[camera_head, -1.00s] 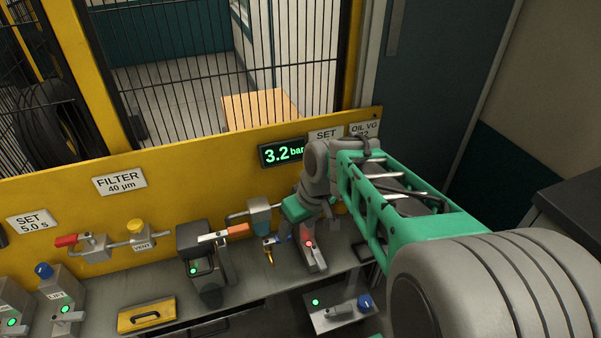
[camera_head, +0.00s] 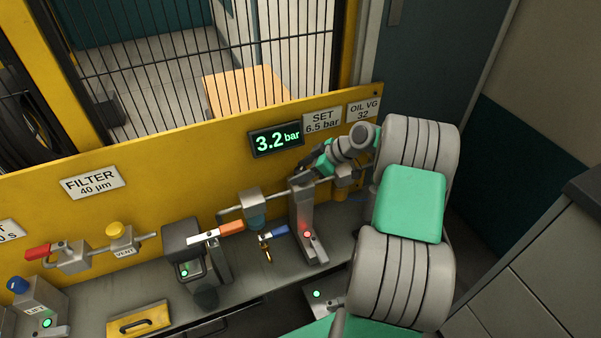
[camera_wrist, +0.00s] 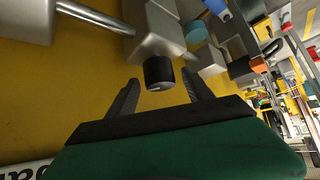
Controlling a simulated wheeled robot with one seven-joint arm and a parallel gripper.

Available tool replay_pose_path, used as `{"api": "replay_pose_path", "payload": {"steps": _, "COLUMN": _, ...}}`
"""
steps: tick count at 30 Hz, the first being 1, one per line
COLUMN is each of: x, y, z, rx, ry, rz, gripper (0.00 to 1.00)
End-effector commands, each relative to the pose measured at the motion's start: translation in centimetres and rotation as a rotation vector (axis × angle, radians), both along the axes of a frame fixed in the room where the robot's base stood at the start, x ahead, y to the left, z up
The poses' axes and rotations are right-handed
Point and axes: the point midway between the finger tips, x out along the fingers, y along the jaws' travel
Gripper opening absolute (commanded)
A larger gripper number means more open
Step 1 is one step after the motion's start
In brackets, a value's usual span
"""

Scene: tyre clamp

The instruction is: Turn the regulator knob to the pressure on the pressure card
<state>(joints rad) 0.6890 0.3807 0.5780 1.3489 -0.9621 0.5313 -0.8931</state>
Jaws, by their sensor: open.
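The regulator knob (camera_wrist: 158,72) is a short black cylinder with a pale mark, on a grey block (camera_wrist: 155,35) in the wrist view. My gripper (camera_wrist: 160,78) is open, with one dark finger on each side of the knob and visible gaps. In the head view my gripper (camera_head: 323,165) is at the yellow panel below the cards; the knob is hidden there. The pressure card (camera_head: 322,121) reads "SET 6.5 bar". The green digital display (camera_head: 276,139) reads 3.2 bar.
A grey post with a red light (camera_head: 307,235) stands close below my gripper. The oil card (camera_head: 364,111) is at the right.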

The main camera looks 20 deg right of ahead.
Motion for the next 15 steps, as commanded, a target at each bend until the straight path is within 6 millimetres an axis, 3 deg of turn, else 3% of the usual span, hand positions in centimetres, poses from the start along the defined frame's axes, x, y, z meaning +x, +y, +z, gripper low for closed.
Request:
{"api": "replay_pose_path", "payload": {"steps": 8, "x": 0.24, "y": 0.38, "z": -0.23, "rx": -0.001, "ry": 0.0, "rz": 0.002, "gripper": 0.6}}
{"api": "replay_pose_path", "payload": {"steps": 15, "x": 0.23, "y": 0.42, "z": -0.21, "rx": -0.001, "ry": 0.001, "rz": 0.003, "gripper": 0.41}}
